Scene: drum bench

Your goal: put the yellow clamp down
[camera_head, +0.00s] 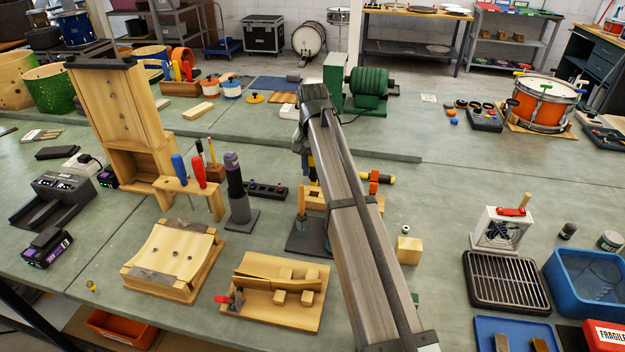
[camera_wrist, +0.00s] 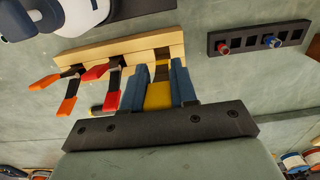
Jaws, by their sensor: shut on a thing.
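In the wrist view, my gripper (camera_wrist: 158,80) has its two blue fingers closed on the yellow clamp (camera_wrist: 158,96). Its yellow part shows between the fingers. Its far end overlaps the wooden rack (camera_wrist: 128,45) at a dark patch; I cannot tell whether it touches the rack. Two clamps with red and orange parts, a nearer one (camera_wrist: 108,82) and a farther one (camera_wrist: 62,88), sit at the rack to the left. In the head view my arm hides the gripper and most of the rack; an orange clamp part (camera_head: 374,182) shows right of the arm.
A black strip with red and blue knobs (camera_wrist: 262,40) lies right of the rack. In the head view a dark upright tool on a base (camera_head: 236,190) stands left of my arm, and a small wooden block (camera_head: 409,250) lies right of it.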

